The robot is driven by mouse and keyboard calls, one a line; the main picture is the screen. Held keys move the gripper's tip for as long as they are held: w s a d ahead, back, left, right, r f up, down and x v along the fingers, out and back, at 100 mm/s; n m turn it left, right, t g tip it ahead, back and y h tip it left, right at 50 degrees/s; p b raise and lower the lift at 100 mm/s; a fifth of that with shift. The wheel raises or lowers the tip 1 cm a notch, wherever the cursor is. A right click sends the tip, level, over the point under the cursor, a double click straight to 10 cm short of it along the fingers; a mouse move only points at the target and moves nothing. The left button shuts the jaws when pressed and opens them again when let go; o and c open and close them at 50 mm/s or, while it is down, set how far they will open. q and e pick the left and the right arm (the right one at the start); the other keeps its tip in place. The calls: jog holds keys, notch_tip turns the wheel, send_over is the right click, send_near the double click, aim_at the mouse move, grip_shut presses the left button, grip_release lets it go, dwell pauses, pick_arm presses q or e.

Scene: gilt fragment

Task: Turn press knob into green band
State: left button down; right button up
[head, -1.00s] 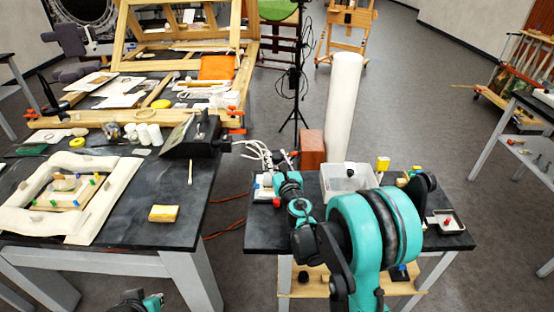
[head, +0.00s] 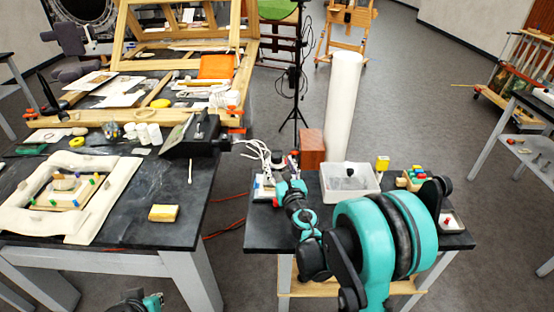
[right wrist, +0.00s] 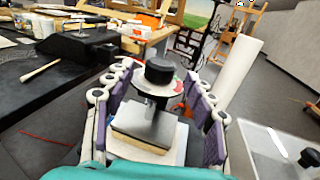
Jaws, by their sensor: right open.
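The press (right wrist: 150,125) stands between the fingers of my right gripper (right wrist: 157,108) in the right wrist view. Its black round knob (right wrist: 159,70) sits on top, above a pale round dial with a red patch and a little green at its edge. The fingers are open, one on each side, and appear apart from the knob. Which band the knob points to cannot be made out. In the head view my right gripper (head: 277,168) is over the left back part of the small table and mostly hides the press. Only a piece of my left arm shows at the bottom edge.
A clear bin (head: 349,182) stands right of the press on the small black table (head: 262,238). A block with coloured pegs (head: 414,180) and a small tray with a red item (head: 449,222) are farther right. A tall white roll (head: 343,105) stands behind.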

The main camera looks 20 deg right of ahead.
jog(key=s, duration=0.8)
jog(key=shift+a, duration=0.1)
